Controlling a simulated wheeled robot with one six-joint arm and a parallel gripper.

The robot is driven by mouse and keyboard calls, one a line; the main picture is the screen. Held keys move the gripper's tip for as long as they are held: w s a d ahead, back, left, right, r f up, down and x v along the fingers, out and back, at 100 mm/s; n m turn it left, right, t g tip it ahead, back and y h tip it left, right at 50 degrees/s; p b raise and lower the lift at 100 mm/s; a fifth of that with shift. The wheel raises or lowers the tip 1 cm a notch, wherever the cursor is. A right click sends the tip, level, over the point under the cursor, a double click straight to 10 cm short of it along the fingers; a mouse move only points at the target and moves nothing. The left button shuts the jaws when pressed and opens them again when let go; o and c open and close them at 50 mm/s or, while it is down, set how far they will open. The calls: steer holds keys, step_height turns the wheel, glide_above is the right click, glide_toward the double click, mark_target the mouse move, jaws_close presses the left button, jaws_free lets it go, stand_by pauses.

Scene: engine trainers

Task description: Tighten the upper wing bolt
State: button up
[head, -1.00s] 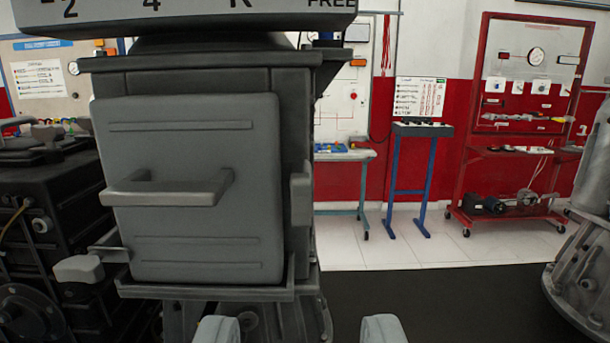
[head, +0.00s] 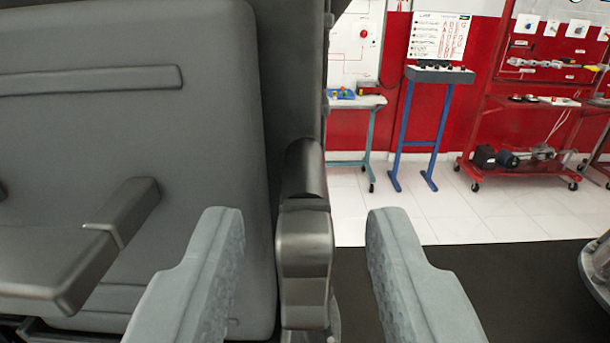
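The upper wing bolt (head: 303,250) appears to be the dark grey, upright piece with a rounded upper end on the right edge of the grey box. My gripper (head: 305,218) is open, with one pale grey finger to the left of this piece and one to the right. In the picture, clear gaps show between the piece and both fingers. I cannot tell whether the fingertips reach it in depth. The bottom of the piece runs toward the lower picture edge. The grey box's door (head: 130,130) fills the left side.
A bar handle (head: 100,245) sticks out from the door, left of my left finger. A blue stand (head: 425,125) and a red wheeled rack (head: 520,140) stand far back. The dark floor (head: 500,285) to the right is open up to a grey machine (head: 598,265) at the edge.

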steer(key=shift+w, duration=0.65)
jaws_close()
